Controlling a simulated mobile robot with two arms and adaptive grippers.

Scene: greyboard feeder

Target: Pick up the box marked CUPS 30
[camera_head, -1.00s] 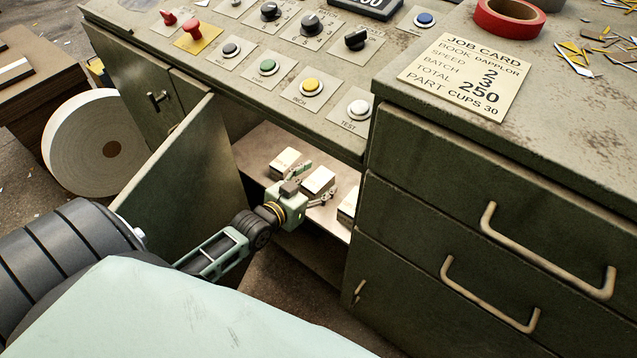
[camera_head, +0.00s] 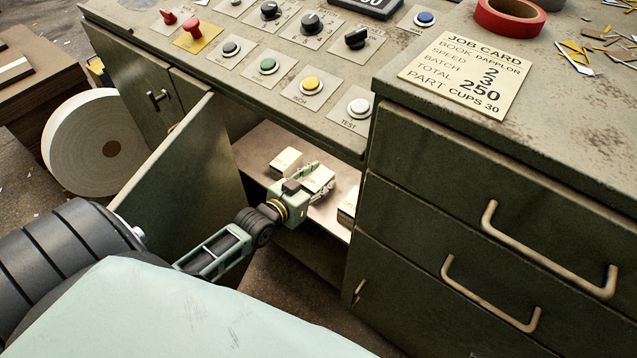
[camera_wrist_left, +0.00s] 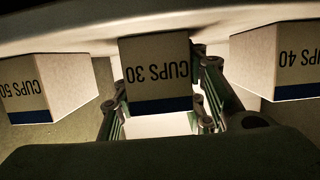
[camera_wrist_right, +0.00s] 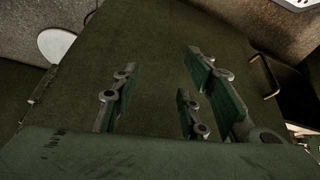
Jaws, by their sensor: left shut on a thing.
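The box marked CUPS 30 (camera_wrist_left: 157,72) is small and cream with a dark blue band, and shows upside down in the left wrist view. It stands between the fingers of my left gripper (camera_head: 318,179), which is shut on it in the open cabinet. In the head view the fingers lie along both sides of the box, over the shelf (camera_head: 262,150). Whether its base touches the shelf is hard to tell. My right gripper (camera_wrist_right: 160,95) is open and empty in the right wrist view, before a dark green surface; it is not in the head view.
The box marked CUPS 50 (camera_wrist_left: 35,88) and the box marked CUPS 40 (camera_wrist_left: 285,62) stand either side, with gaps. The cabinet door (camera_head: 190,165) stands open left of my left arm. The control panel (camera_head: 335,75) overhangs the shelf; drawers (camera_head: 480,220) flank the right.

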